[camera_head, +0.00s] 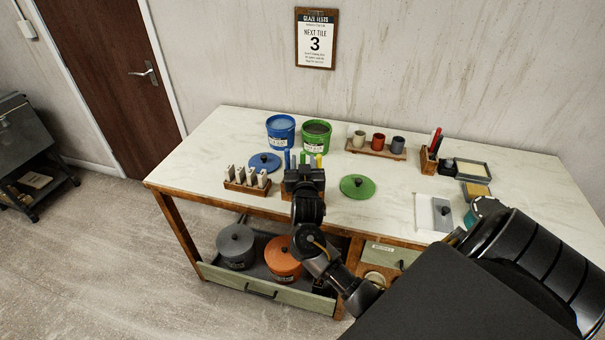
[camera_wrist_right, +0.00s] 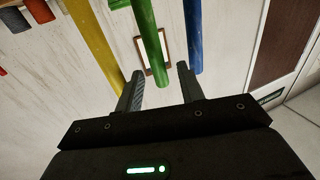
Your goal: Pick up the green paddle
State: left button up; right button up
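The green paddle (camera_wrist_right: 148,38) shows in the right wrist view as a long green handle between a yellow paddle (camera_wrist_right: 92,40) and a blue paddle (camera_wrist_right: 193,35). My right gripper (camera_wrist_right: 159,76) is open, with one finger on each side of the green handle and a small gap showing on both sides. In the head view, my right gripper (camera_head: 304,178) is over the front edge of the worktop, in front of the upright paddles, and hides most of them and their wooden holder. My left gripper is not in view.
A wooden rack of pale tiles (camera_head: 247,181) stands just left of my gripper. A green lid (camera_head: 357,186) lies to its right, a blue lid (camera_head: 264,162) behind left. Blue (camera_head: 281,132) and green buckets (camera_head: 316,137) stand behind. An open drawer (camera_head: 265,292) juts out below.

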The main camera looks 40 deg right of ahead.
jog(key=shift+x, duration=1.25)
jog(key=shift+a, duration=0.1)
jog(key=shift+c, duration=0.9)
grip_shut()
